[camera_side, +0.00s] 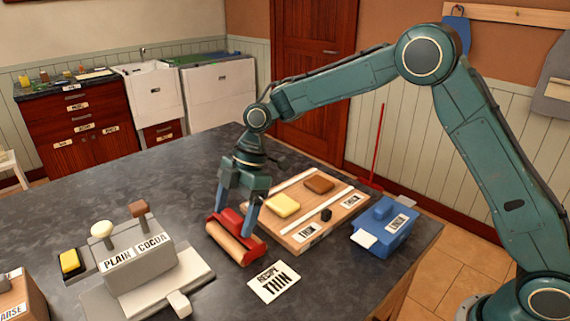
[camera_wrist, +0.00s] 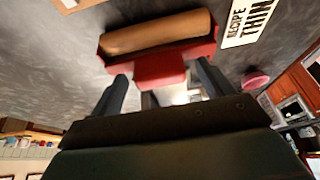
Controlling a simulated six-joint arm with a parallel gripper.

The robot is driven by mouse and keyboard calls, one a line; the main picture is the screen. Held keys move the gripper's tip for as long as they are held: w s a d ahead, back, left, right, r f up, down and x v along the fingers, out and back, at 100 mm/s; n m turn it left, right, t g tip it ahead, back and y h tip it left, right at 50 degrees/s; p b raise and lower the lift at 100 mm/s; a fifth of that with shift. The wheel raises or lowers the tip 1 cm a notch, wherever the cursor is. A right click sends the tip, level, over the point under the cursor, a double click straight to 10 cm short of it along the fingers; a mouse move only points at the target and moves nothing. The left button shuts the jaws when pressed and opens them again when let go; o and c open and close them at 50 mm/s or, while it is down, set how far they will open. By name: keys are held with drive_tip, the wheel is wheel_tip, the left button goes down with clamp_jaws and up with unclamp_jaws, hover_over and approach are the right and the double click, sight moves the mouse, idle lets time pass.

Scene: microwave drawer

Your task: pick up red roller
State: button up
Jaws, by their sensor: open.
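The red roller (camera_side: 236,240) has a red frame and a tan wooden cylinder, and it lies on the dark countertop left of the wooden board. My gripper (camera_side: 236,222) points down over it, its two blue-green fingers apart. In the side view one finger is at the left of the red frame and the other at its right. In the wrist view the red roller (camera_wrist: 160,42) shows beyond my gripper (camera_wrist: 163,82), with its red block near the gap between the open fingers. Whether the fingers touch it is hard to tell.
The wooden board (camera_side: 340,217) with yellow and brown blocks lies close on the right. A blue labelled box (camera_side: 385,232) stands beyond it. A recipe card (camera_side: 275,283) lies in front. A grey plain/cocoa dispenser (camera_side: 140,262) stands at left. The countertop behind the roller is clear.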

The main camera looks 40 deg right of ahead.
sight(235, 213)
idle(0.4)
drive_tip(key=c, duration=1.1)
drive_tip(key=shift+o, duration=0.2)
drive_tip(key=shift+r, duration=0.1)
wheel_tip(235, 213, up, 10)
idle(0.3)
drive_tip(key=d+r, duration=0.1)
drive_tip(key=d, duration=1.3)
